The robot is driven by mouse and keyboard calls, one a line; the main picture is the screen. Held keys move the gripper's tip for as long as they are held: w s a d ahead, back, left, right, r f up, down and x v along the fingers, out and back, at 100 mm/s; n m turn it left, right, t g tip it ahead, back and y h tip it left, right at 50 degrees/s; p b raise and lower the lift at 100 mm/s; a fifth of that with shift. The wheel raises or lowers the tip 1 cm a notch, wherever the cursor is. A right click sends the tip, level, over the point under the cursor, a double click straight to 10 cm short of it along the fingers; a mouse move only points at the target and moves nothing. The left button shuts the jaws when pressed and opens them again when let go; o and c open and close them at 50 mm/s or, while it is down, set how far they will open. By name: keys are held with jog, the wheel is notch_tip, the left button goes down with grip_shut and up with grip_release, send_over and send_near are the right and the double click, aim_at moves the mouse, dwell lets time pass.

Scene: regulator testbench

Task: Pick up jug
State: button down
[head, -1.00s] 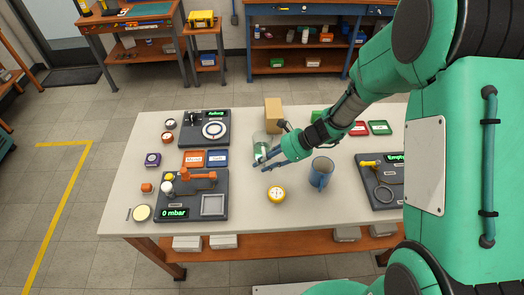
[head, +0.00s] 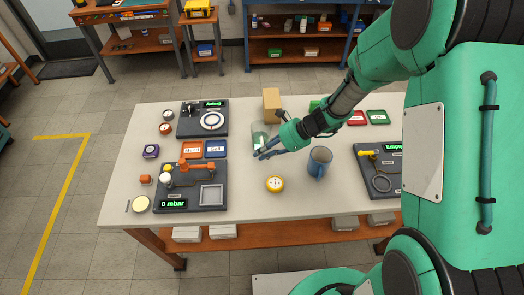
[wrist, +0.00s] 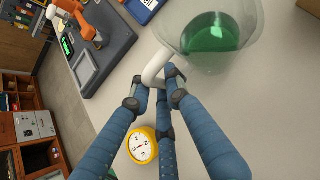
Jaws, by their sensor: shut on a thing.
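The jug (head: 259,134) is a clear vessel with green liquid in it, near the middle of the table in the head view. In the wrist view the jug (wrist: 205,40) is at the top, with its white handle (wrist: 153,68) toward me. My gripper (head: 262,153) reaches in from the right, its blue fingers at the jug's near side. In the wrist view the fingers of my gripper (wrist: 160,88) are shut on the handle. The jug looks upright. I cannot tell whether its base touches the table.
A yellow gauge (head: 275,184) and a blue mug (head: 319,161) stand close to my gripper. A cardboard box (head: 271,104) is behind the jug. Orange and blue trays (head: 215,149) and the pressure rig (head: 178,198) lie to the left. The table's front middle is clear.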

aim_at(262, 146)
jog(key=shift+r, duration=0.2)
jog(key=shift+r+p, duration=0.75)
jog(key=shift+r, duration=0.9)
jog(key=s+d+p, duration=0.1)
jog(key=s+d, duration=0.1)
jog(key=s, duration=0.5)
jog(key=s+d+r+p, duration=0.1)
jog(key=s+d, duration=0.1)
jog(key=s, duration=0.6)
jog(key=shift+d, duration=0.25)
jog(key=shift+s+r, duration=0.1)
jog(key=shift+s, duration=0.1)
